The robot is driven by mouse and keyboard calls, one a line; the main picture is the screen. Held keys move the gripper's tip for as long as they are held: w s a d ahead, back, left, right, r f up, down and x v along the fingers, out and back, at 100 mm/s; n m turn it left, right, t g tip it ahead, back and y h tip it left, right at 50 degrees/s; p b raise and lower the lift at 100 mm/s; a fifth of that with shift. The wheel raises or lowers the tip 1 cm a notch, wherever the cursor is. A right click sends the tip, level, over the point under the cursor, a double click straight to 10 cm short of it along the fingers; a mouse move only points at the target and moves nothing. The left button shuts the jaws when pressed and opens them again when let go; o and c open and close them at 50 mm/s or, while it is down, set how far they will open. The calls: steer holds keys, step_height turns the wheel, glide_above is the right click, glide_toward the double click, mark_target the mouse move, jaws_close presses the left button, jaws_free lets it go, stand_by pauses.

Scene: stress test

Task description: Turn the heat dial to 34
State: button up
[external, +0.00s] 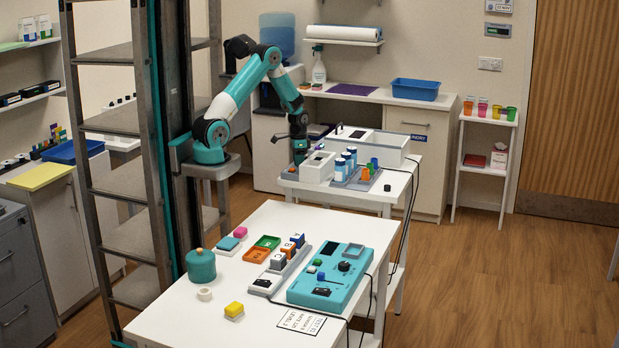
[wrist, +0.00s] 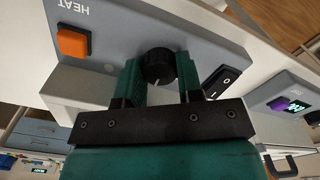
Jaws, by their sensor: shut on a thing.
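The heat dial (wrist: 159,60) is a round black knob with a pale pointer line, on a grey panel marked HEAT (wrist: 110,22) in the wrist view. My gripper (wrist: 157,72) is shut on the dial, with one teal finger on each side of it. I cannot read a scale around the dial. In the external view my gripper (external: 298,148) is low at the left end of the back table, by a white device (external: 318,168); the dial is hidden there.
An orange square button (wrist: 73,41) and a black rocker switch (wrist: 221,80) flank the dial. A lit display (wrist: 290,104) with a purple part stands farther right; its digits are unclear. Blue-and-white bottles (external: 347,163) stand close by on the back table (external: 395,180).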

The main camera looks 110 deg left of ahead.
steer(key=shift+r+m, duration=0.1)
steer(key=shift+m, duration=0.2)
steer(key=o, duration=0.7)
steer(key=shift+c, duration=0.2)
step_height(320, 180, up, 17)
steer(key=b, duration=0.1)
steer(key=shift+r+b, duration=0.2)
steer(key=shift+b, duration=0.15)
